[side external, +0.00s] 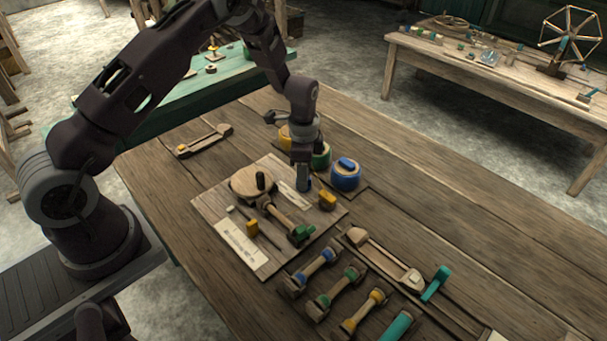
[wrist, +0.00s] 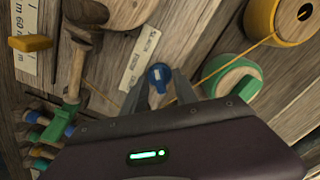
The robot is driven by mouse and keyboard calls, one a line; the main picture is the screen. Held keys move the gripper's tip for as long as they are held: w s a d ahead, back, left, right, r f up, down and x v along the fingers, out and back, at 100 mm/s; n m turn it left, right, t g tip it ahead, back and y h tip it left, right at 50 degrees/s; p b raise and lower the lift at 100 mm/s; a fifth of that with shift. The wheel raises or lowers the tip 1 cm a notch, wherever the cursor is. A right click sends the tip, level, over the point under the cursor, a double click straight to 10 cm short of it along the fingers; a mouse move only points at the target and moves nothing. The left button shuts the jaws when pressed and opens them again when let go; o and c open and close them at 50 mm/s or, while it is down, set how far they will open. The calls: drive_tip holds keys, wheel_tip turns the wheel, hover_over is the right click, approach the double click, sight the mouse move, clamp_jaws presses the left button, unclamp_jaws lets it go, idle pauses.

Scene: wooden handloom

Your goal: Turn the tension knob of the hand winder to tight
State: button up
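The fingers look open; contact cannot be told. In the side view my gripper (side external: 303,182) hides most of the knob.
Yellow (wrist: 282,18), green (wrist: 236,80) and blue (side external: 345,177) spools stand just behind the board. A green-ended wooden spindle (side external: 285,220) and yellow blocks are on the board. Several bobbins (side external: 337,288) lie in front.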

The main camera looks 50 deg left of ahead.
clamp_jaws()
drive_tip(key=shift+n, duration=0.3)
drive_tip(key=n, duration=0.3)
drive_tip(key=shift+n, duration=0.3)
drive_tip(key=n, duration=0.3)
drive_tip(key=shift+n, duration=0.3)
drive_tip(key=n, duration=1.2)
idle(0.4)
